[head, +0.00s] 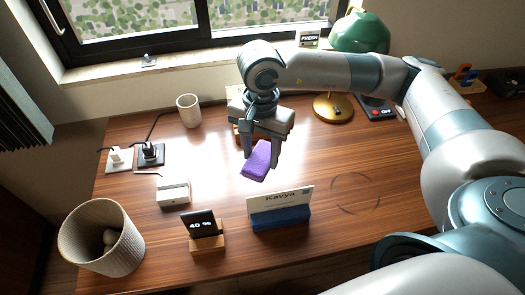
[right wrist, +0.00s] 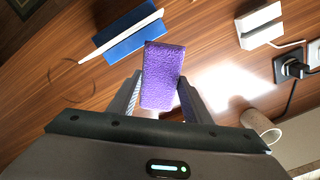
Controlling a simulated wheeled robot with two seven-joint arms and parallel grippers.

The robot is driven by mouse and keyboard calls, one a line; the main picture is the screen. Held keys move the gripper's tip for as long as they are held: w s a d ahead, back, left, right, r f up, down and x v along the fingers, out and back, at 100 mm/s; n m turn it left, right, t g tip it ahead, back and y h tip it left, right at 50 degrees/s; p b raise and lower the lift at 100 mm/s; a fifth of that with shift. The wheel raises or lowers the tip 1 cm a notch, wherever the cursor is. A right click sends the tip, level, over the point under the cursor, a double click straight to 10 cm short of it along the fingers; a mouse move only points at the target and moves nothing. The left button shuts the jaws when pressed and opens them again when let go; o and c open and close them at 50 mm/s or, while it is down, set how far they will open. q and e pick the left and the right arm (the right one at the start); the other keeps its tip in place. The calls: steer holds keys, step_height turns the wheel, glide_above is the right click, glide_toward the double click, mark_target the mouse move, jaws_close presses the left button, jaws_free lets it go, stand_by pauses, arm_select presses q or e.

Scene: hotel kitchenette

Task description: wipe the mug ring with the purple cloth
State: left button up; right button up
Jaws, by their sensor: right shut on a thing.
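The purple cloth (head: 257,160) is a folded pad held above the desk. My right gripper (head: 262,145) is shut on it; in the right wrist view the cloth (right wrist: 162,75) sits between the two fingers (right wrist: 160,97). The mug ring (head: 356,193) is a thin dark circle on the wooden desk, right of the name card. It also shows in the right wrist view (right wrist: 72,84), left of the cloth. The cloth is apart from the ring. My left gripper is not in view.
A phone stand (head: 203,230), white box (head: 173,192), cup (head: 188,111) and waste basket (head: 100,240) are at left. A green lamp (head: 360,32) stands behind. Desk around the ring is clear.

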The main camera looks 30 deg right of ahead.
steer(key=n, duration=0.6)
steer(key=shift+s+a+r, duration=0.2)
steer(key=shift+a+r, duration=0.1)
steer(key=shift+r, duration=0.05)
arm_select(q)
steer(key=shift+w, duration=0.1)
arm_select(e)
steer(key=n, duration=0.4)
steer(key=shift+s+a+r+n, duration=0.15)
steer(key=shift+s+r+n, duration=0.05)
steer(key=shift+n, duration=0.1)
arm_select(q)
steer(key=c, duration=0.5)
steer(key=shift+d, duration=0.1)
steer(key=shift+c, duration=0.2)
arm_select(e)
steer(key=shift+s, duration=0.1)
